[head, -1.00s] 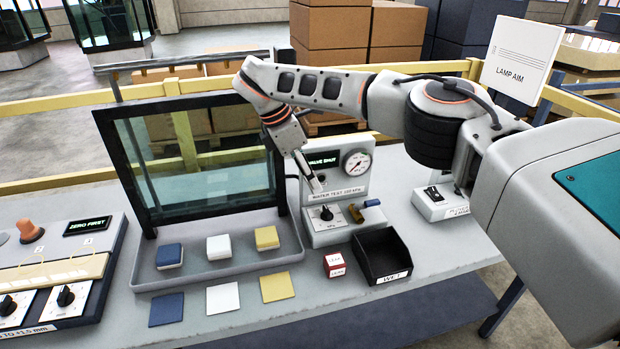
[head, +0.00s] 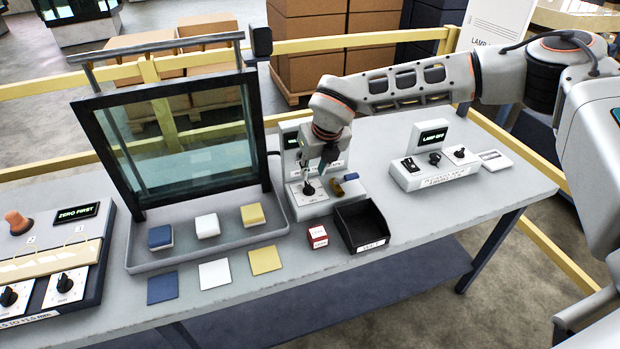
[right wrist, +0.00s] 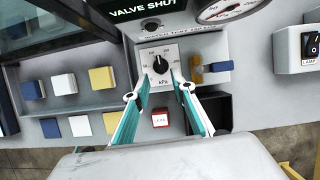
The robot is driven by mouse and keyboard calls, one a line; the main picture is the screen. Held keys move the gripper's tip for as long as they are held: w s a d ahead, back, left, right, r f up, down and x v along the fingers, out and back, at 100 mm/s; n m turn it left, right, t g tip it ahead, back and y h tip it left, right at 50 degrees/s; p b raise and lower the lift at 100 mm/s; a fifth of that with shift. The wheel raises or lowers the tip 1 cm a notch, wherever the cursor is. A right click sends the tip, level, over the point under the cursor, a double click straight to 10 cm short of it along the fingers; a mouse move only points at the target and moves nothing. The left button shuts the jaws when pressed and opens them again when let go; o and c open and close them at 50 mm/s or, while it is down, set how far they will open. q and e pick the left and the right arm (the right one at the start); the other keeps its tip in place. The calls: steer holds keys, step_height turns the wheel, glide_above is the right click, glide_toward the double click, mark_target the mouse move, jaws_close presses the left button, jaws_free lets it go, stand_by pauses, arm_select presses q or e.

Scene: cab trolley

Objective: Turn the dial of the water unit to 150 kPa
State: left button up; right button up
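The water unit (head: 318,207) stands on the table right of the glass tank, its upper part mostly hidden by my right arm. Its black dial (head: 309,188) sits on a white kPa plate and also shows in the right wrist view (right wrist: 160,65); I cannot read its exact setting. My right gripper (head: 318,168) is above the dial; in the right wrist view its open fingers (right wrist: 163,80) point at the dial, one to each side, with no clear contact. The display (right wrist: 148,10) reads VALVE SHUT. The gauge (right wrist: 225,8) is cut off at the top. My left gripper is out of view.
A brass valve with a blue handle (head: 350,177) is right of the dial. A black bin (head: 361,226) and a red-and-white block (head: 317,237) stand in front. A lamp unit (head: 434,170) is at right. The framed tank (head: 180,150) is close on the left.

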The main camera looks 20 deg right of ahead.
mark_target(309, 185)
steer(key=p+x, duration=0.1)
steer(key=x, duration=0.5)
steer(key=shift+f, duration=0.1)
steer(key=shift+x, duration=0.75)
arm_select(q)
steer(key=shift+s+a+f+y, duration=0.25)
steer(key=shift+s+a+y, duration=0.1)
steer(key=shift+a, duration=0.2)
arm_select(e)
jaws_close()
